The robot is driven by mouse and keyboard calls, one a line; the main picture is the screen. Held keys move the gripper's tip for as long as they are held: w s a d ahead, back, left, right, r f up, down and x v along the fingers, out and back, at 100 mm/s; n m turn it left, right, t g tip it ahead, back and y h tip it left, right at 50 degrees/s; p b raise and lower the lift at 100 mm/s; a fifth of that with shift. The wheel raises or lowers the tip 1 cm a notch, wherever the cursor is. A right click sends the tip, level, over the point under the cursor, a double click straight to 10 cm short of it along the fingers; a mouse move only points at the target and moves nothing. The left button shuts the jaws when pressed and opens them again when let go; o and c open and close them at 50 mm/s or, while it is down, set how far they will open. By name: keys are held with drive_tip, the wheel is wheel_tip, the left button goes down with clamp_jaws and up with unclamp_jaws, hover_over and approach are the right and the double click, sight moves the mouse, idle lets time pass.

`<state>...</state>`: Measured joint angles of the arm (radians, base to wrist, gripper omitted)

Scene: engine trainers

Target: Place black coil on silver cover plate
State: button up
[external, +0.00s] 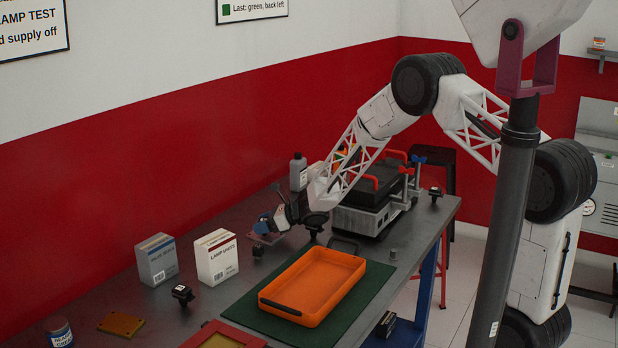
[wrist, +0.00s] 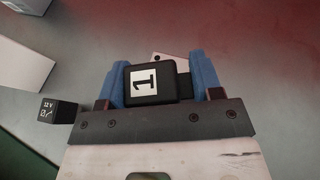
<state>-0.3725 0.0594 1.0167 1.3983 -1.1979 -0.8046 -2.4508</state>
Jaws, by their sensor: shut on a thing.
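My gripper (external: 268,232) is low over the left, far part of the bench. In the wrist view, its blue fingers (wrist: 162,82) are shut on a black coil (wrist: 152,84) with a white label reading "1". A pale plate-like piece (wrist: 172,60) with a small dark hole shows just behind the coil; I cannot tell whether it is attached or separate. The silver engine trainer (external: 365,221) with a black top stands right of my gripper. I cannot make out its cover plate clearly; my arm partly hides that area.
A black 12 V block (wrist: 60,110) sits beside my gripper. White (external: 217,257) and grey (external: 157,260) boxes stand to the left. An orange tray (external: 345,262) lies on a green mat (external: 252,317) in front. A grey bottle (external: 298,174) stands behind my wrist.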

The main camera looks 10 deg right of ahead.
drive_tip(key=shift+f, duration=0.15)
drive_tip(key=o, duration=1)
drive_tip(key=shift+r, duration=0.2)
drive_tip(key=shift+v, duration=0.8)
drive_tip(key=shift+s+d+r, duration=0.25)
drive_tip(key=shift+d+r, duration=0.35)
drive_tip(key=shift+d, duration=0.05)
wheel_tip(320, 180, up, 6)
